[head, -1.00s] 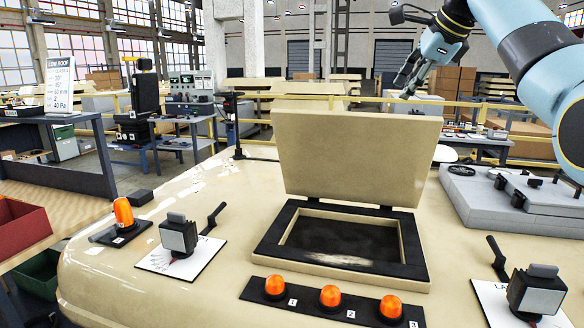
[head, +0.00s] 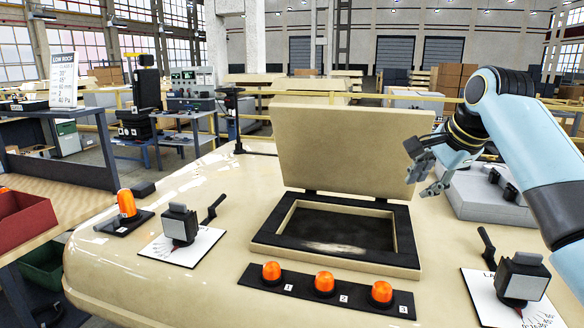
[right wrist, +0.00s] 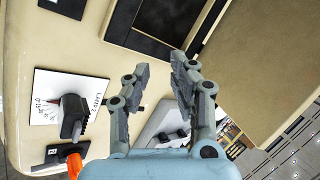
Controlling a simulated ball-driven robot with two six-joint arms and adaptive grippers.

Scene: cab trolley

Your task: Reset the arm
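My right gripper (head: 420,170) hangs in the air by the right edge of the raised hatch lid (head: 350,150) in the head view. Its two grey fingers stand apart with nothing between them, as the right wrist view also shows (right wrist: 161,70). My light blue right arm (head: 520,130) comes in from the right. My left gripper is not in view.
The beige roof panel carries an open black-framed hatch (head: 262,245), three orange lamps on a black strip (head: 300,294), and lever dials at left (head: 180,225) and right (head: 522,280). A grey unit (head: 480,195) lies behind the arm. A red bin (head: 22,215) stands far left.

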